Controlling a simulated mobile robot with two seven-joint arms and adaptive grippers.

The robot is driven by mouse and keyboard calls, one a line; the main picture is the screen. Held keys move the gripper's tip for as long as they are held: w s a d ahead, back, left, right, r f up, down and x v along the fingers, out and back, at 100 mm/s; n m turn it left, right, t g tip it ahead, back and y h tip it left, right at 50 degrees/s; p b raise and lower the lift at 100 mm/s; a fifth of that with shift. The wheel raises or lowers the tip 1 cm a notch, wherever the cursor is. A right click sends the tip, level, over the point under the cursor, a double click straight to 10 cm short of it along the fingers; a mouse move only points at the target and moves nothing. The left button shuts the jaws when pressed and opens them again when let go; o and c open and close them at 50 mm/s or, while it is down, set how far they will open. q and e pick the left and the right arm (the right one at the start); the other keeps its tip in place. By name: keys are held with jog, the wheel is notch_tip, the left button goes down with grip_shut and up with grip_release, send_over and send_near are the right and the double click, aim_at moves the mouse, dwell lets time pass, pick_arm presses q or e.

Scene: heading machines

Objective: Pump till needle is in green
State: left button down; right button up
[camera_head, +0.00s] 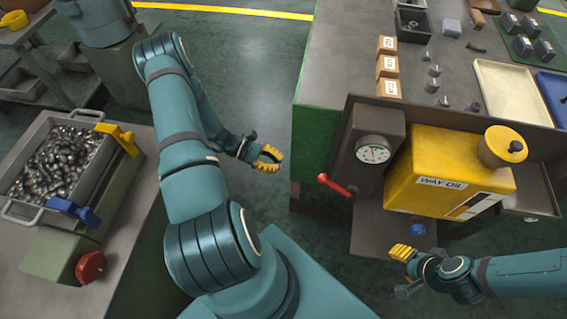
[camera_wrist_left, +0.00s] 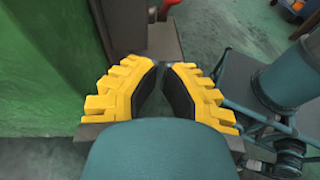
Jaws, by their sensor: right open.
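The round white gauge (camera_head: 373,149) is on the dark pump housing at the left of the yellow way oil tank (camera_head: 430,180). A dark needle and a little green show on its dial, but its reading is too small to tell. A red pump handle (camera_head: 335,185) sticks out to the left, below the gauge. My left gripper (camera_head: 270,159) is left of the handle, apart from it. In the left wrist view its yellow fingertips (camera_wrist_left: 161,68) almost meet, with nothing between them. My right gripper (camera_head: 400,254) is open and empty, below the tank.
A workbench (camera_head: 325,75) with small boxes (camera_head: 388,66), metal parts and trays is behind the pump. A bin of metal parts (camera_head: 64,150) stands on a table at the left. Open floor (camera_head: 250,60) lies between them.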

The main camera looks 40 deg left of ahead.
pick_arm(q)
jog(key=w+d, duration=0.4)
jog(key=d, duration=0.6)
jog(key=shift+w+f, duration=0.15)
jog(key=shift+w, duration=0.1)
jog(key=shift+d, duration=0.1)
jog(key=shift+g+y, duration=0.3)
jog(key=shift+y, duration=0.4)
jog(key=d+r+p, duration=0.1)
jog(key=w+d+r+p, duration=0.1)
jog(key=r, duration=0.1)
jog(key=w+d+r+p, duration=0.1)
jog(key=p, duration=0.1)
jog(key=shift+d+r, duration=0.15)
jog(key=shift+r, duration=0.2)
jog(key=shift+f, duration=0.1)
